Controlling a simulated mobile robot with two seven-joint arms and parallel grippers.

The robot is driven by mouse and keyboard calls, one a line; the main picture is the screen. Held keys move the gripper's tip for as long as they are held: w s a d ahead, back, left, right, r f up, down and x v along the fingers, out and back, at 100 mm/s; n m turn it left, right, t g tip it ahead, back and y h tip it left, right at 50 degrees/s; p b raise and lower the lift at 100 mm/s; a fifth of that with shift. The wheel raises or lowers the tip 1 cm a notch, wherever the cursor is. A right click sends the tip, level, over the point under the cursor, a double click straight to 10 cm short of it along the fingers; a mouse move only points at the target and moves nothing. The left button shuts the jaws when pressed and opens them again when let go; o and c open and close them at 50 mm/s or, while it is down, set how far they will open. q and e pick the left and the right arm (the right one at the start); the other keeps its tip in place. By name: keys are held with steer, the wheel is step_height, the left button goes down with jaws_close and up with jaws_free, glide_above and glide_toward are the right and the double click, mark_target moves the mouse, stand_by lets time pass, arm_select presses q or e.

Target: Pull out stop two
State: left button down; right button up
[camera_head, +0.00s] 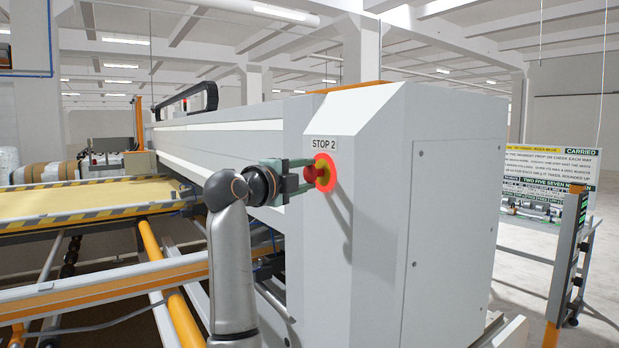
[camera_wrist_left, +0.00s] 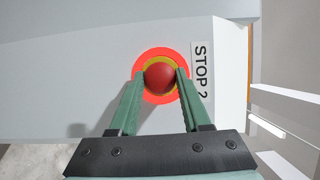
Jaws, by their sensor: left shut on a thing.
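The stop two button is a red mushroom knob (camera_head: 310,174) on a yellow collar with a glowing red ring (camera_head: 332,172) around it. It sits on the grey gantry end housing under a label reading STOP 2 (camera_head: 323,144). My left gripper (camera_head: 312,172) reaches in from the left and is shut on the red knob. In the left wrist view the knob (camera_wrist_left: 160,77) lies between the green fingertips (camera_wrist_left: 160,74), one on each side. The label (camera_wrist_left: 201,70) shows to its right there. I see no right gripper in either view.
The housing's side panel (camera_head: 455,200) is flat. A quilting bed (camera_head: 90,197) with striped edges lies at left, with orange rails (camera_head: 100,295) below it. A sign board (camera_head: 548,175) stands at right on a post. Open floor lies beyond it.

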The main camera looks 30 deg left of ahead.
arm_select(q)
steer(key=shift+s+a+r, duration=0.2)
steer(key=shift+s+a, duration=0.15)
steer(key=shift+s, duration=0.25)
steer(key=c, duration=0.7)
jaws_free()
steer(key=shift+c, duration=0.2)
steer(key=o, duration=0.3)
steer(key=shift+s, duration=0.2)
steer(key=shift+o, duration=0.3)
steer(key=shift+w+f, duration=0.15)
steer(key=shift+f, duration=0.05)
steer(key=s+b, duration=0.3)
steer(key=s, duration=0.9)
steer(key=shift+s, duration=0.25)
